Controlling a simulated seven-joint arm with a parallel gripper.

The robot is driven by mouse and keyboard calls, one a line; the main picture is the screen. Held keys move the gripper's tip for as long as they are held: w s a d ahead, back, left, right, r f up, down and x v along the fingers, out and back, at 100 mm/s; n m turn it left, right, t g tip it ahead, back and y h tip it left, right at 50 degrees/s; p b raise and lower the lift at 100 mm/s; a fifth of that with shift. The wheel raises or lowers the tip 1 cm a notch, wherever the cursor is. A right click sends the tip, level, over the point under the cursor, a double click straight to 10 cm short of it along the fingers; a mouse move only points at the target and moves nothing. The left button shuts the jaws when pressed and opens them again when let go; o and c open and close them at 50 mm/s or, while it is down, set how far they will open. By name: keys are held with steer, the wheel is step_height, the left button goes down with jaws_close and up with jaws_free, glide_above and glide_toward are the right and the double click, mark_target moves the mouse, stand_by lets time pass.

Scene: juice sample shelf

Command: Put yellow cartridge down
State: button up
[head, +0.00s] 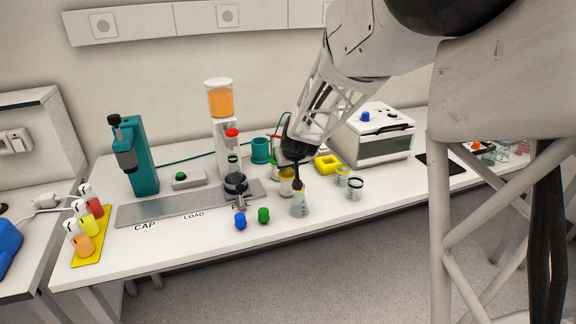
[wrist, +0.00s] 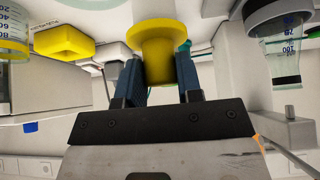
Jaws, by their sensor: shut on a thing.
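In the wrist view the yellow cartridge (wrist: 158,38), a spool-like piece with a wide flared end, sits between the two blue-padded fingers of my gripper (wrist: 159,72). The gripper is shut on it. In the head view my gripper (head: 297,184) points down among the clear beakers near the middle of the bench.
Blue (head: 240,221) and green (head: 264,215) caps lie in front. A white oven (head: 375,135) stands back right. The front right bench is clear.

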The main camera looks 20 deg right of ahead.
steer(key=shift+f, duration=0.2)
steer(key=o, duration=1.1)
steer(key=shift+r, duration=0.15)
steer(key=shift+v, duration=5.95)
